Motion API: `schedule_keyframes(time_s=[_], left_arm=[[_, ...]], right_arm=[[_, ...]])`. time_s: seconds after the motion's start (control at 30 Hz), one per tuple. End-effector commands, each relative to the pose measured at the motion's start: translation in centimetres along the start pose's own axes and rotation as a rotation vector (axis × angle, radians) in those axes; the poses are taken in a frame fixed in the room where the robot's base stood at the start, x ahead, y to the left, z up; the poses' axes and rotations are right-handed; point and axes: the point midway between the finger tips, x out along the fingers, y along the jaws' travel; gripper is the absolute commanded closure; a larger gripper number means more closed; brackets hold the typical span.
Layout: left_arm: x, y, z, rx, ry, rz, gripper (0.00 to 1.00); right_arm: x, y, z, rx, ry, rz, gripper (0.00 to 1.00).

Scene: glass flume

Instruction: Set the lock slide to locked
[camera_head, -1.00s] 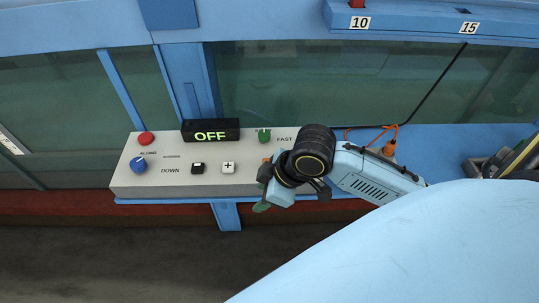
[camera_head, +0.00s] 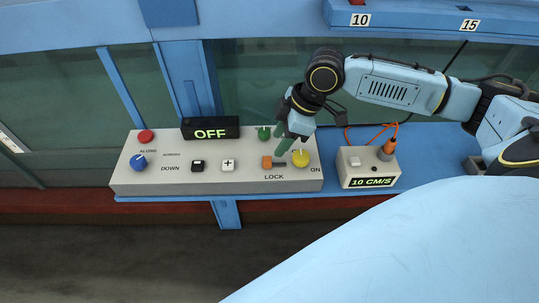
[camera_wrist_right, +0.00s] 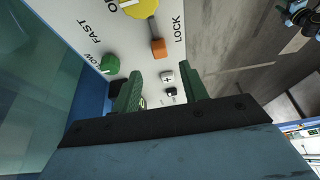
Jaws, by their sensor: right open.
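The lock slide is an orange block (camera_head: 267,162) at the left end of a short dark slot on the white control panel (camera_head: 228,182), above the word LOCK. In the right wrist view the orange block (camera_wrist_right: 158,47) shows beyond the fingers, beside the yellow knob. My right gripper (camera_head: 280,140) hangs over the right part of the panel, just above and to the right of the slide. Its green fingers are apart with nothing between them; both show in the right wrist view (camera_wrist_right: 164,90). I cannot tell how high the tips are. My left gripper is not in view.
A yellow knob (camera_head: 300,158) sits right of the slide, a green knob (camera_head: 264,133) behind it. White (camera_head: 228,166), black (camera_head: 198,166), blue (camera_head: 139,163) and red (camera_head: 146,137) controls lie left. The display (camera_head: 210,129) reads OFF. A box (camera_head: 367,168) reading 10 CM/S stands right.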

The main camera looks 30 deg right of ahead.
Motion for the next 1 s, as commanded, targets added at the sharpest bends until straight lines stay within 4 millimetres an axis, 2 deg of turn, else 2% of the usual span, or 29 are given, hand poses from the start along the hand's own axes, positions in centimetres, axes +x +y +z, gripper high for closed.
schedule_keyframes(time_s=[0.1,0.3,0.5,0.77,1.0], left_arm=[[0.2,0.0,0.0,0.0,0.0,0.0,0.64],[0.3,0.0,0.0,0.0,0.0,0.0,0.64],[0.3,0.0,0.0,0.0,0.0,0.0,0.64],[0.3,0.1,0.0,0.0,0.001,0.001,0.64],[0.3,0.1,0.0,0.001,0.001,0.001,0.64]], right_arm=[[2.8,-0.1,0.0,0.001,0.001,-0.003,0.56],[5.8,0.0,0.0,0.002,0.0,0.0,0.56],[7.2,0.0,0.0,0.0,0.0,0.001,0.56],[7.3,0.0,0.0,0.0,0.0,0.001,0.56],[7.2,0.0,0.0,0.0,0.0,0.001,0.85]])
